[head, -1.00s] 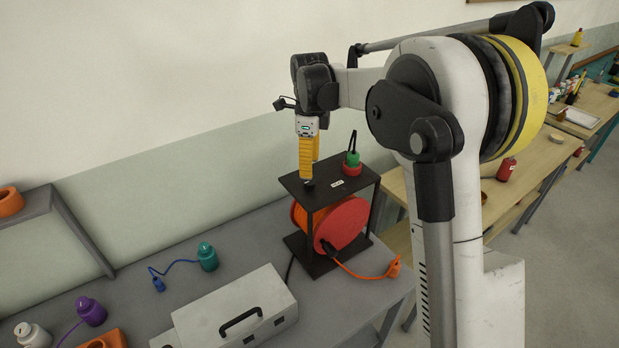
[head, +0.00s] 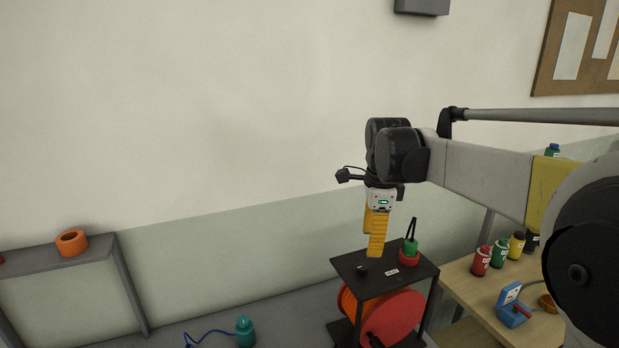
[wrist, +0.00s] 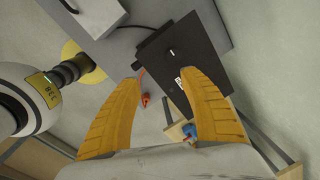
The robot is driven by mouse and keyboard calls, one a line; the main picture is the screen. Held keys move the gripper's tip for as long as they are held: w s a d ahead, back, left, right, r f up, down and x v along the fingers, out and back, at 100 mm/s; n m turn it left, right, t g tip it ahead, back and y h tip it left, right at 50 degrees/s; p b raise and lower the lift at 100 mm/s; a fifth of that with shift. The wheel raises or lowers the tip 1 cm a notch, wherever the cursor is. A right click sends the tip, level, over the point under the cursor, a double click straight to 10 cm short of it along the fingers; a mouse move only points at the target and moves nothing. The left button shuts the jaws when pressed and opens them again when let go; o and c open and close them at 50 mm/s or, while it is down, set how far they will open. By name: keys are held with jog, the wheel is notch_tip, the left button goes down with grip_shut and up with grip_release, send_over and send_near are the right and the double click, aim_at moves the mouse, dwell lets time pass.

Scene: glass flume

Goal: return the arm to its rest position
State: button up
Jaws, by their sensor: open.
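My arm reaches in from the right in the head view, with my gripper (head: 373,246) hanging fingers down. The two yellow fingers (wrist: 165,97) are apart in the wrist view, with nothing between them. The fingertips are above the black stand (head: 345,262) in the head view. The gap between the fingertips and the stand's top is hard to judge. The stand top also shows beyond the fingers in the wrist view (wrist: 200,62).
On the stand are a small black piece (head: 362,270) and a green-and-red plug (head: 410,250). An orange-red cable reel (head: 395,318) sits inside it. Several bottles stand on the wooden table (head: 470,292) at right.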

jog(key=s+f+n+t+b, duration=0.3)
jog(key=s+f+n+b, duration=0.2)
jog(key=s+f+n, duration=0.3)
jog(key=s+f+n+t+b, duration=0.3)
jog(key=s+f+n+b, duration=0.3)
jog(key=s, duration=1.1)
notch_tip(320, 180, down, 3)
jog(key=n, duration=0.5)
jog(key=shift+f, duration=0.2)
